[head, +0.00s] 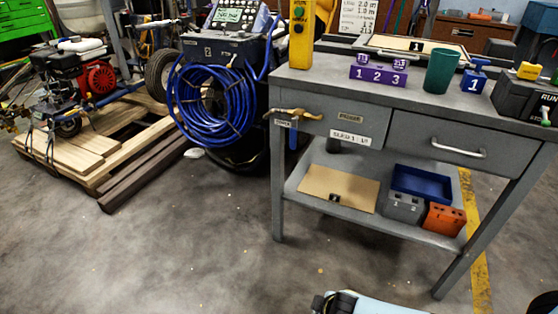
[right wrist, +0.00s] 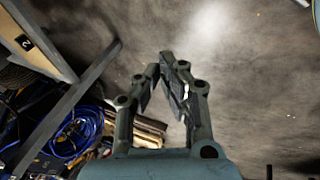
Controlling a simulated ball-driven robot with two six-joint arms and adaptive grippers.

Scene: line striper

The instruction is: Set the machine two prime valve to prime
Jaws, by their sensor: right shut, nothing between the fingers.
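In the head view a dark machine (head: 225,50) with a small 2 label and a large coil of blue hose (head: 212,105) stands left of the grey workbench. I cannot make out a prime valve or its setting on it. A brass lever (head: 293,114) sticks out at the bench's left drawer front, above small labels too small to read surely. My right gripper (right wrist: 164,62) shows in the right wrist view, shut and empty, with bare floor beyond it. The blue hose also shows there (right wrist: 78,135), at lower left. My left gripper is not in view.
The grey workbench (head: 440,112) carries a purple numbered block (head: 378,76), a green cup (head: 441,70) and a black box (head: 520,97) marked RUN. Its lower shelf holds bins. A red engine (head: 95,77) sits at a wooden pallet (head: 85,150).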

